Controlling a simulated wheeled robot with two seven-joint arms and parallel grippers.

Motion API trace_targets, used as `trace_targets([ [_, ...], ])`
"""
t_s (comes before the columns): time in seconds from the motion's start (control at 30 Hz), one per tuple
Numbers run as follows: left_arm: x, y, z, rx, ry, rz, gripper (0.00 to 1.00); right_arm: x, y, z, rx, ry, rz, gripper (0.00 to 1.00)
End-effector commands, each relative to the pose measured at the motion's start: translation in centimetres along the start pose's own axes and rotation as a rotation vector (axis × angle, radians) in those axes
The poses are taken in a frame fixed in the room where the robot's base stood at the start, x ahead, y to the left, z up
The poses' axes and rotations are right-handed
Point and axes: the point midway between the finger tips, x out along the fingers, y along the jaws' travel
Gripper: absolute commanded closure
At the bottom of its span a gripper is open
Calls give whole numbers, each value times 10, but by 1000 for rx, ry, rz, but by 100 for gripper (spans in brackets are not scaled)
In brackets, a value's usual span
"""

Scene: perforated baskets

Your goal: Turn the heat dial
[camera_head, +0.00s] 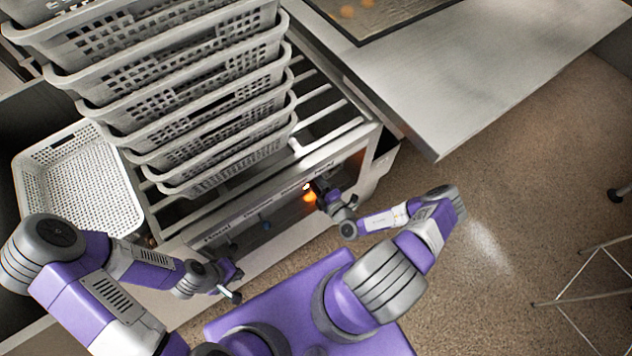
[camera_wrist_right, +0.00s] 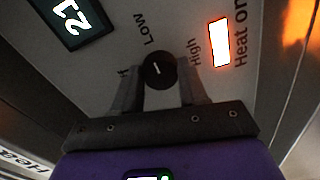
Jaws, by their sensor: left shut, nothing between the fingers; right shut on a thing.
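The heat dial (camera_wrist_right: 157,71) is a small round black knob with a short white mark, on a pale panel in the right wrist view. The words Low and High stand on either side of it. My right gripper (camera_wrist_right: 160,88) is shut on the dial, one finger at each side. In the head view the right gripper (camera_head: 322,190) is at the right end of the machine's front panel and hides the dial. A Heat on lamp (camera_wrist_right: 219,43) glows orange-white. My left gripper (camera_head: 229,288) is shut and empty, in front of the panel's left part.
A dark display (camera_wrist_right: 72,18) with lit digits sits beside the dial. A stack of grey perforated baskets (camera_head: 190,110) stands on the slatted machine top. A white basket (camera_head: 75,170) is at the left. A grey table (camera_head: 480,60) stands at the upper right.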

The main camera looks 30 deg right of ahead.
Motion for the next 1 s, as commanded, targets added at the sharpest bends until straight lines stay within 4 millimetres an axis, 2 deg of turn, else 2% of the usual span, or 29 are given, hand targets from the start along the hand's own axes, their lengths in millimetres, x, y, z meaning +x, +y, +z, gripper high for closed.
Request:
trace_targets([
  [0.1, 0, 0, 0, 0, 0, 0, 100, -1, -1, 0, 0, 1, -3, 88],
  [0.13, 0, 0, 0, 0, 0, 0, 100, -1, -1, 0, 0, 1, -3, 53],
  [0.27, 0, 0, 0, 0, 0, 0, 100, 0, -1, 0, -1, 1, -2, 33],
  [0.53, 0, 0, 0, 0, 0, 0, 100, -1, 0, 0, -1, 0, -1, 32],
  [0.63, -1, 0, 0, 0, 0, 0, 100, -6, 0, 0, -1, 0, -2, 32],
  [1.0, -9, 4, 0, 0, 0, 0, 100, -64, 0, 0, 0, -1, -3, 32],
])
